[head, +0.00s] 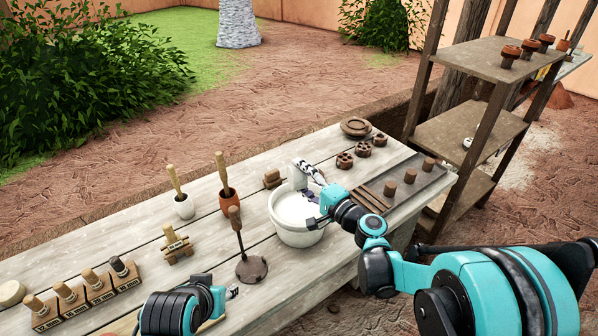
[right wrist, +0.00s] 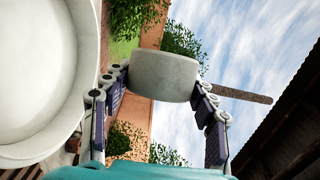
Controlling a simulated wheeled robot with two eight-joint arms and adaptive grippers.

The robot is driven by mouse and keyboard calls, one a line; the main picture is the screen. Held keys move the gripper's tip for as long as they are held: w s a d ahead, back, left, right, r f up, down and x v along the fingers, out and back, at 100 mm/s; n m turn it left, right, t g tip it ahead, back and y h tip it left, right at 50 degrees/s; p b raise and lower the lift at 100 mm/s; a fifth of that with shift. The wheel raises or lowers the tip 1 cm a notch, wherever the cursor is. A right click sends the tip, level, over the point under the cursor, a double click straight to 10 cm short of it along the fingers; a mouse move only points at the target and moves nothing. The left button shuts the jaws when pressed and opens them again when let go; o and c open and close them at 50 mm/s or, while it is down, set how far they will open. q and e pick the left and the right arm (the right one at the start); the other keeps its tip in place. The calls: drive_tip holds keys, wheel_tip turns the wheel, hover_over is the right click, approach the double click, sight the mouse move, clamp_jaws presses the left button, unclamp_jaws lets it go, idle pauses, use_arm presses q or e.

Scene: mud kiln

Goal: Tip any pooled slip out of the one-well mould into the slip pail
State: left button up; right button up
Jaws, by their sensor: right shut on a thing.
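The slip pail (head: 297,237) is a white round tub on the wooden bench, and its pale rim and inside fill the left of the right wrist view (right wrist: 45,75). My right gripper (head: 312,196) is over the pail, shut on a pale grey-white block, which I take as the one-well mould (right wrist: 163,76). In the head view the mould (head: 298,180) shows at the pail's far rim, partly behind the fingers. It looks tilted; its well and any slip in it are hidden. My left gripper (head: 232,292) is low over the bench's front, its fingers too small to read.
The bench holds stamps in a block (head: 85,285), a brown stand with a rod (head: 251,268), two small pots with wooden handles (head: 229,200), brown discs (head: 355,127) and a dark board with pegs (head: 410,180). Shelves (head: 480,130) stand at the right.

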drive_tip(key=shift+r+n+p, duration=0.2)
drive_tip(key=shift+n+p, duration=0.1)
drive_tip(key=n+h+p, duration=0.1)
drive_tip(key=n+p, duration=0.1)
drive_tip(key=n+g+h+p, duration=0.1)
drive_tip(key=n+p, duration=0.1)
drive_tip(key=n, duration=0.1)
drive_tip(key=n+h+p, duration=0.1)
drive_tip(key=n+p, duration=0.1)
drive_tip(key=p, duration=0.1)
drive_tip(key=shift+a+r+n+g+h, duration=0.1)
drive_tip(key=shift+r+n+g+h, duration=0.15)
drive_tip(key=shift+n+g+h, duration=0.05)
drive_tip(key=shift+n+h+p, duration=0.3)
drive_tip(key=shift+n+h, duration=0.1)
drive_tip(key=shift+n, duration=0.2)
drive_tip(key=n+h, duration=0.2)
drive_tip(key=n, duration=0.1)
drive_tip(key=shift+f, duration=0.25)
drive_tip(key=shift+n+h, duration=0.5)
drive_tip(key=shift+n, duration=0.1)
